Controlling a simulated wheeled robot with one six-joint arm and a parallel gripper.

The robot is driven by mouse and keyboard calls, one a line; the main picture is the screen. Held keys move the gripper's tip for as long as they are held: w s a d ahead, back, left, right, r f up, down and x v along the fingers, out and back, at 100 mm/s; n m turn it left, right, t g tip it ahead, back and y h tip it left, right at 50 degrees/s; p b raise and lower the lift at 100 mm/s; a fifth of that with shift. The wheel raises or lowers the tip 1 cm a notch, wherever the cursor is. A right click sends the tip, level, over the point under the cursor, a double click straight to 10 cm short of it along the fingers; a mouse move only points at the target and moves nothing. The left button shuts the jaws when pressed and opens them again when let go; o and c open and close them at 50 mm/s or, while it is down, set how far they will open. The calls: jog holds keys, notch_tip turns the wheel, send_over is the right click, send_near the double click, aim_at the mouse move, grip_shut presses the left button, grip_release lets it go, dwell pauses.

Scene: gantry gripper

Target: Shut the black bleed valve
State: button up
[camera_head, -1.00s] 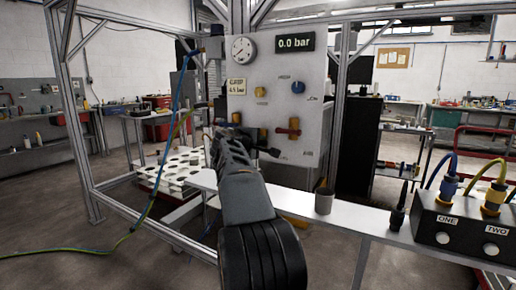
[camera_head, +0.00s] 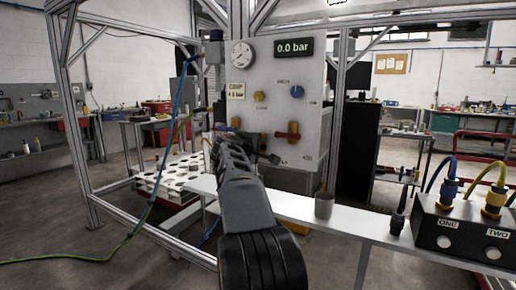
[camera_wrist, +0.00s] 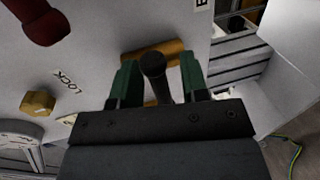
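The black bleed valve handle (camera_wrist: 153,66) shows in the wrist view as a dark rounded lever in front of a brass body (camera_wrist: 168,50) on the pale panel. My gripper (camera_wrist: 158,78) has its two green fingers on either side of the handle, with visible gaps, so it is open around it. In the head view my gripper (camera_head: 222,146) is at the lower left of the upright panel (camera_head: 318,75). My arm hides most of the valve there, and a brass part (camera_head: 236,122) shows above the gripper.
A grey cup (camera_head: 323,205) and a black connector box (camera_head: 463,231) stand on the shelf at right.

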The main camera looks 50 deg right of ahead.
jog(key=v, duration=1.4)
jog(key=shift+d, duration=0.1)
jog(key=shift+r+p, duration=0.1)
jog(key=shift+p, duration=0.2)
jog(key=s+a+f+y+p, duration=0.2)
jog(key=s+a+y+p, duration=0.2)
jog(key=a+p, duration=0.4)
jog(key=s+a+f+m+y+p, duration=0.1)
jog(key=s+a+f+y+p, duration=0.1)
jog(key=s+a+y+p, duration=0.2)
jog(key=s+a+f+m+y+p, duration=0.1)
jog(key=s+a+f+y+p, duration=0.2)
jog(key=a+y+p, duration=0.4)
jog(key=s+a+p, duration=0.1)
jog(key=a+p, duration=0.5)
jog(key=a, duration=0.2)
jog(key=shift+s+a+y, duration=0.2)
jog(key=shift+s+y, duration=0.05)
jog(key=shift+y, duration=0.05)
jog(key=shift+d+m, duration=0.1)
jog(key=shift+m, duration=0.2)
